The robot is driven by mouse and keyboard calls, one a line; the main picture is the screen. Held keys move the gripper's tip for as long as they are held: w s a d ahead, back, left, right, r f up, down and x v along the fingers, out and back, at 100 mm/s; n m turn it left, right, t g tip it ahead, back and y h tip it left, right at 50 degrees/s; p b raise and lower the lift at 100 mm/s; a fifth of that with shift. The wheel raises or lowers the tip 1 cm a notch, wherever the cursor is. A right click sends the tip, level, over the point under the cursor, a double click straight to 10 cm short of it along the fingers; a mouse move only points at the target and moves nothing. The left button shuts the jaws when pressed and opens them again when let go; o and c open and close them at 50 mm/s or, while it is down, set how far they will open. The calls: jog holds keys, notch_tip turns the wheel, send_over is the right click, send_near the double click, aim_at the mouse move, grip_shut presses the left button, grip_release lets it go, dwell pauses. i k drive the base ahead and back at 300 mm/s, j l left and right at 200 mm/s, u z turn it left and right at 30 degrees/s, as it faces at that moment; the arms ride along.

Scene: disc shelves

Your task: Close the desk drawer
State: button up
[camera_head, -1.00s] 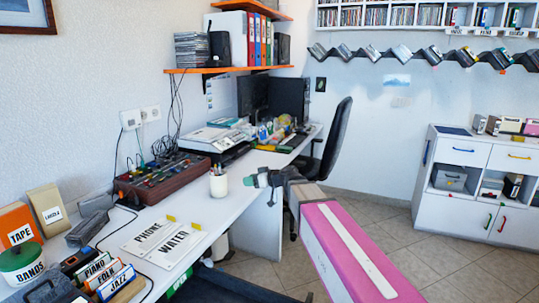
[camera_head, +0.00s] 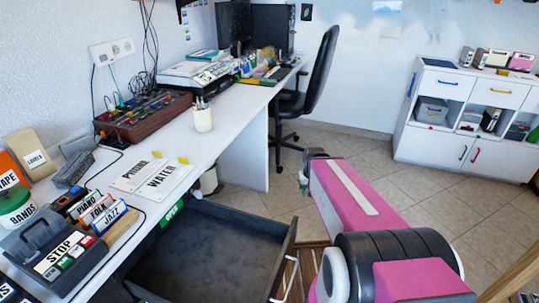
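The desk drawer (camera_head: 212,248) is pulled far out from under the white desk (camera_head: 232,122). It is dark grey and looks empty. Its front panel (camera_head: 286,262) faces right, with a bar handle low on its outer side. My pink arm passes to the right of the drawer. My gripper (camera_head: 304,180) is at the arm's far end, beyond the drawer's front panel and apart from it. It is mostly hidden by my arm, so its fingers cannot be made out.
A black office chair (camera_head: 318,75) stands behind my arm. A white cabinet (camera_head: 465,125) is at the back right. Tiled floor between is free.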

aim_at(211, 252)
jog(key=k+l, duration=0.1)
jog(key=k, duration=0.5)
jog(key=k+l+z, duration=0.1)
jog(key=k, duration=0.5)
